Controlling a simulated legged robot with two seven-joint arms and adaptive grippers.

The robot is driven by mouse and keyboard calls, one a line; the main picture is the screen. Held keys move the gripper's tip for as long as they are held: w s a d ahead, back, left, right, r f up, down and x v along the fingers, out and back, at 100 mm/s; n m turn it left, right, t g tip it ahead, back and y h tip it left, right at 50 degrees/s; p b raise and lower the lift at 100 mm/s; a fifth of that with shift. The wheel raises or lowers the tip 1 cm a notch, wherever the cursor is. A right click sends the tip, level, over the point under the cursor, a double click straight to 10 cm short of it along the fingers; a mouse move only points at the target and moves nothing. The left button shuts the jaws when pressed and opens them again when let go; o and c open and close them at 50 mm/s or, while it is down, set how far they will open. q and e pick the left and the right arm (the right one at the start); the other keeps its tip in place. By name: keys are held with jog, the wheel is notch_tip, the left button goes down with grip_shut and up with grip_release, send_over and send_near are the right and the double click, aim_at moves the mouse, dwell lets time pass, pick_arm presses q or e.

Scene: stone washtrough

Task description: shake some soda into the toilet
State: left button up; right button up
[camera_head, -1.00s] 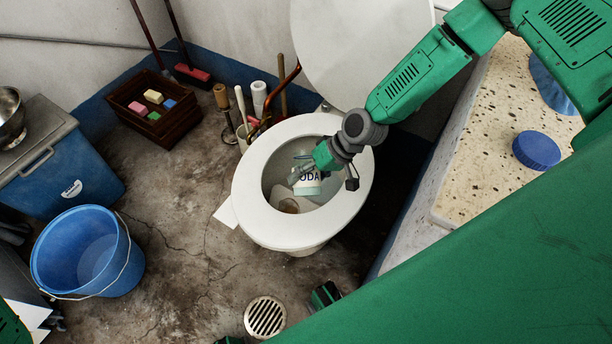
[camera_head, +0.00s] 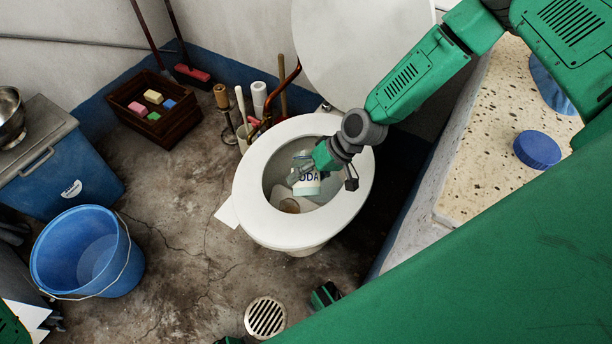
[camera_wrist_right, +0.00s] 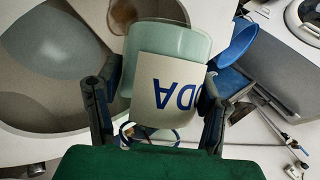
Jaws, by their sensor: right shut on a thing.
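The soda container (camera_head: 307,186), pale green with a white label and dark blue letters, is over the opening of the white toilet (camera_head: 252,213). My right gripper (camera_head: 322,163) holds it from the right side. In the right wrist view the container (camera_wrist_right: 172,88) sits between the two dark fingers of my right gripper (camera_wrist_right: 155,110), its letters upside down. The container's mouth and any falling soda cannot be made out. The bowl has brownish matter at its bottom (camera_head: 289,206).
The toilet lid (camera_head: 350,45) is raised behind the bowl. A speckled counter (camera_head: 480,160) with a blue disc (camera_head: 537,150) is at right. A blue bucket (camera_head: 82,255), blue cooler (camera_head: 60,180) and wooden crate (camera_head: 150,125) stand left.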

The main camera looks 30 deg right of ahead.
dwell(0.3)
jog(key=shift+d+f+g+b, duration=0.1)
jog(key=shift+f+g+b, duration=0.25)
jog(key=shift+b, duration=0.3)
jog(key=shift+m+g+b, duration=0.3)
jog(key=shift+g+b, duration=0.05)
jog(key=shift+b, duration=0.05)
jog(key=shift+r+y, duration=0.15)
jog(key=shift+y, duration=0.25)
dwell(0.7)
jog(key=f+g+b, duration=0.1)
jog(key=b, duration=0.2)
jog(key=shift+r+b, duration=0.1)
jog(key=shift+b, duration=0.4)
jog(key=shift+r+m+y, duration=0.2)
jog(key=shift+m+y, duration=0.1)
